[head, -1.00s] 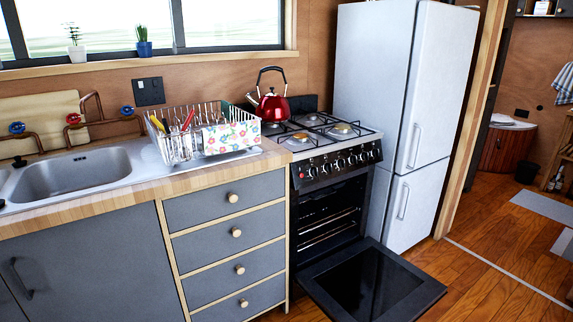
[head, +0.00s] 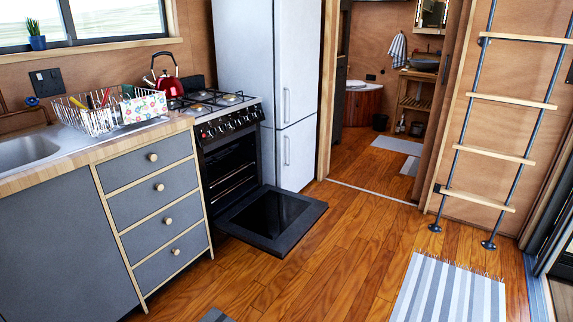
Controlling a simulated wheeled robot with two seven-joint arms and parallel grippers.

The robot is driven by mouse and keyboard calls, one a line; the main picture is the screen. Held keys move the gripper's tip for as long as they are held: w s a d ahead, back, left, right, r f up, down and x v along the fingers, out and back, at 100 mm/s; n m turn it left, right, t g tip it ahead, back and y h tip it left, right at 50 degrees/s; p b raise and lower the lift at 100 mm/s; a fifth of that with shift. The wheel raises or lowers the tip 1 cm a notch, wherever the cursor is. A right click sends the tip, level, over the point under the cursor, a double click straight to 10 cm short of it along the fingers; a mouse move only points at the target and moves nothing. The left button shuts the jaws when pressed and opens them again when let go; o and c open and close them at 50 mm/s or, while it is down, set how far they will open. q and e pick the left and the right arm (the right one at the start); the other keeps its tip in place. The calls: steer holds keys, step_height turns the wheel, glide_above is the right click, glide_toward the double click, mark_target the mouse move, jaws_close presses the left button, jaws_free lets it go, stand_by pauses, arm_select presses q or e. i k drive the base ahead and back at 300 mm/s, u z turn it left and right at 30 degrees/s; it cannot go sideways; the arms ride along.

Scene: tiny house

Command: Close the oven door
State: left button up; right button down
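The oven (head: 229,165) stands between the drawer unit and the fridge, with a gas hob on top and a row of knobs on its front. Its door (head: 271,215) is folded down fully open, a black panel with a dark glass window, lying roughly level just above the floor. The dark oven cavity with its racks shows behind it. Neither of my grippers is in the head view.
Grey drawers (head: 157,210) stand left of the oven, and a white fridge (head: 268,90) right of it. Wooden floor (head: 340,240) is clear in front of the door. A striped rug (head: 450,290) lies at right, below a ladder (head: 497,130). A red kettle (head: 167,84) sits on the hob.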

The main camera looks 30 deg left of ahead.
mark_target(273, 220)
steer(key=z, duration=0.4)
steer(key=i, duration=1.25)
steer(key=u, duration=0.7)
steer(key=i, duration=1.5)
steer(key=u, duration=1.8)
steer(key=i, duration=0.45)
steer(key=u, duration=0.25)
